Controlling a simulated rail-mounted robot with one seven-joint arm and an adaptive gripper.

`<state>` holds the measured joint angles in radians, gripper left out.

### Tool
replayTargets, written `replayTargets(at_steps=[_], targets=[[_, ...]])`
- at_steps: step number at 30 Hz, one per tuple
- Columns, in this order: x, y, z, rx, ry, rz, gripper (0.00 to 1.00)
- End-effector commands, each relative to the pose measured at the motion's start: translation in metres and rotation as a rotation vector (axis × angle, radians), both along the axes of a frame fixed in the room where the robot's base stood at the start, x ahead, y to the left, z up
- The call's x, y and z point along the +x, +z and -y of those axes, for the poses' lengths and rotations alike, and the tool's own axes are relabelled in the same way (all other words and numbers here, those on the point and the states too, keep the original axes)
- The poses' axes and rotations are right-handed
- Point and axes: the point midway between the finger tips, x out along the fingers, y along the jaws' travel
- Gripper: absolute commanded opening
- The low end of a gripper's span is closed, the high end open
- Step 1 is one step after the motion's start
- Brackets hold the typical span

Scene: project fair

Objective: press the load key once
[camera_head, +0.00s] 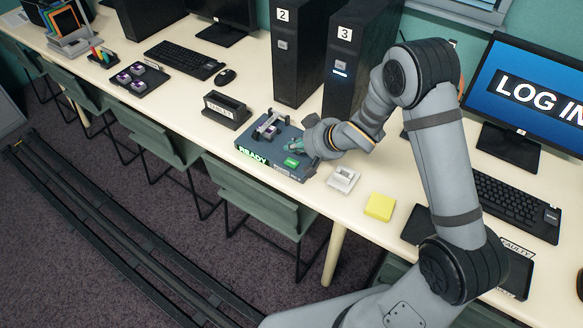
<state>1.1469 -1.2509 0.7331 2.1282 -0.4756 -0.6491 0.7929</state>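A dark blue-grey device (240,145) sits on the long table, with a lit green "READY" display (252,156) on its front. A green key (291,162) shows on its top near the front right; its lettering is too small to read, so I cannot tell if it is the load key. A grey clamp-like fixture (268,128) stands on the device's left part. My gripper (294,147) is over the device's right side, just behind the green key. Whether it touches the device is unclear. Its fingers are small and partly hidden by the wrist.
A grey-white switch-like block (343,179) and a yellow pad (380,206) lie right of the device. A dark labelled holder (226,110) stands to its left. Black towers numbered 2 (298,60) and 3 (346,65) stand behind. A monitor (535,90) is at right.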

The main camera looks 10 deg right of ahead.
Motion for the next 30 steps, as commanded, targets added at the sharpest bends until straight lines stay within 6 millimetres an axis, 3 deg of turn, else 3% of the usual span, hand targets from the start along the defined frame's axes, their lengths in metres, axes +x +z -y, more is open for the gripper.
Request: replayTargets(at_steps=[1, 7, 30], targets=[[0.0, -0.014, 0.0, 0.0, 0.0, 0.0, 0.0], [0.0, -0.032, 0.0, 0.0, 0.0, 0.001, 0.0], [0.0, -0.034, 0.0, 0.0, 0.0, 0.0, 0.0]])
